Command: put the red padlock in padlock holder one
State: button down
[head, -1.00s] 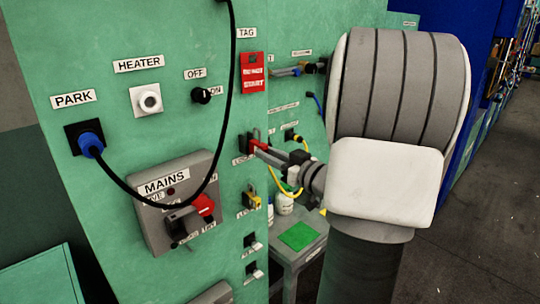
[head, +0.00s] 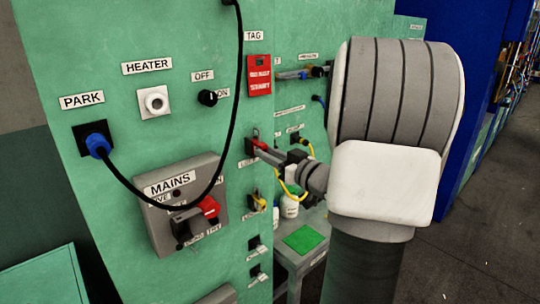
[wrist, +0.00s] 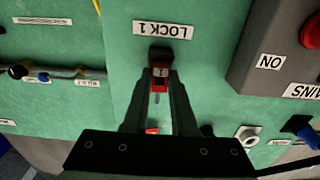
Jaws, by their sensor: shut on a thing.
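My gripper (wrist: 158,88) is shut on the red padlock (wrist: 160,77), which shows between the fingertips in the wrist view. In the head view the padlock (head: 260,145) is a small red piece at the ends of my fingers. Padlock holder one is the dark fitting (wrist: 161,54) by the "LOCK 1" label (wrist: 162,30). The holder (head: 250,146) also shows on the green panel in the head view. The padlock is right at the holder, and in the wrist view its top meets the dark fitting. Whether the shackle is engaged is hidden.
A yellow padlock (head: 256,202) is on the panel below. The mains switch box (head: 186,216), a hanging black cable (head: 236,110) and a red tag (head: 259,76) are nearby. A grey stand with a green pad (head: 302,238) and white bottles (head: 290,206) is low right.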

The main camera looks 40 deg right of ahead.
jog(key=shift+w, duration=0.35)
jog(key=c, duration=0.6)
grip_release()
jog(key=shift+c, duration=0.2)
jog(key=s+d+b, duration=0.1)
jog(key=s+b, duration=0.1)
jog(key=s, duration=1.5)
jog(key=shift+s+d, duration=0.15)
jog(key=shift+s, duration=0.05)
jog(key=shift+w, duration=0.1)
